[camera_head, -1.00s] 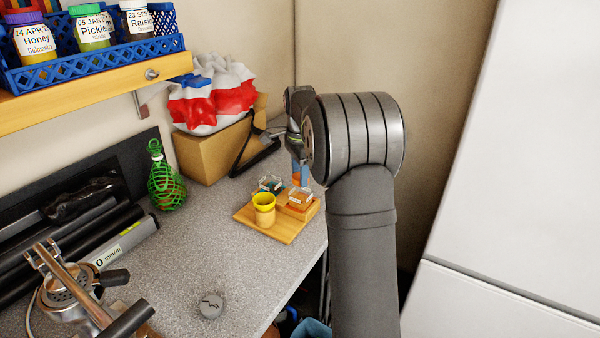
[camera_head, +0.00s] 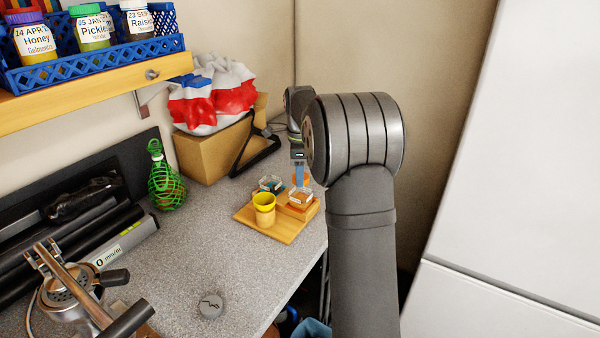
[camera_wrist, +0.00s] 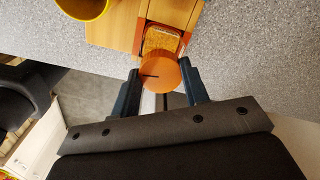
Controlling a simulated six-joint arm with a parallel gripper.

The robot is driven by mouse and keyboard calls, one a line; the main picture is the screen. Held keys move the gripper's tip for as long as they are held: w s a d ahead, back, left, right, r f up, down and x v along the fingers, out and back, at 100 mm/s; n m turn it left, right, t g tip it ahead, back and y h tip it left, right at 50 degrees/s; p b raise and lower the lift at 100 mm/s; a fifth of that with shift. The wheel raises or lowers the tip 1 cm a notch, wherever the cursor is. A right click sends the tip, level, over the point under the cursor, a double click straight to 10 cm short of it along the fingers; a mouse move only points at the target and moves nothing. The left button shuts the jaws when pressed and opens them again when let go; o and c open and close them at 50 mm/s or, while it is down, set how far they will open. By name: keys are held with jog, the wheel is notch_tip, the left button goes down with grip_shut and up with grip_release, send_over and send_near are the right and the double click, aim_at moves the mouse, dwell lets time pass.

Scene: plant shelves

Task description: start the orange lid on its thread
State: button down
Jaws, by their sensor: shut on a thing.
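My gripper (camera_wrist: 160,82) is shut on the round orange lid (camera_wrist: 161,76), which sits between its two blue fingertips in the wrist view. A small clear square jar (camera_wrist: 161,40) with orange contents lies just beyond the lid in that view. In the head view the jar (camera_head: 300,195) stands on a raised wooden block on a small wooden board (camera_head: 277,234). My gripper (camera_head: 300,178) points down just behind the jar there. The lid is mostly hidden in that view. I cannot tell the height gap between lid and jar, but they look apart.
A yellow cup (camera_head: 264,209) and a second clear square jar with teal (camera_head: 271,184) share the board. A cardboard box (camera_head: 208,156) stands behind to the left. A green net bottle (camera_head: 165,182) is further left.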

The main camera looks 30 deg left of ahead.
jog(key=shift+f+m, duration=0.15)
jog(key=shift+m, duration=0.25)
jog(key=shift+m, duration=1.4)
jog(key=shift+m, duration=1.4)
jog(key=c, duration=0.5)
grip_release()
jog(key=shift+r, duration=0.25)
